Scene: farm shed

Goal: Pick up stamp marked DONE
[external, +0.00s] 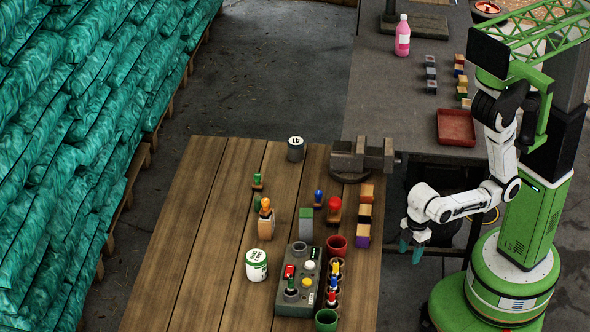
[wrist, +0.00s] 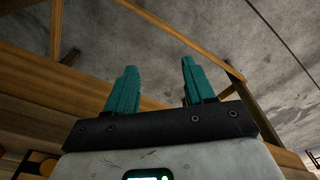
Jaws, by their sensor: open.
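Several stamp-like pieces with knob handles stand on the wooden table: a green-handled one (external: 257,181), an orange-handled one (external: 265,207) on a pale block, a blue-handled one (external: 318,197) and a red-handled one (external: 335,207). No marking DONE is legible on any of them. My gripper (external: 412,241) hangs just past the table's right edge, pointing down, apart from all of these pieces. The wrist view shows its two teal fingers (wrist: 158,82) spread with nothing between them. No stamp shows in the wrist view.
A grey control box (external: 284,297) with coloured knobs, cups and a white tin (external: 256,265) crowd the table's front. A vise (external: 362,157) sits at its back right corner. The wooden table (external: 205,215) is clear at left. A grey bench (external: 390,110) stands behind.

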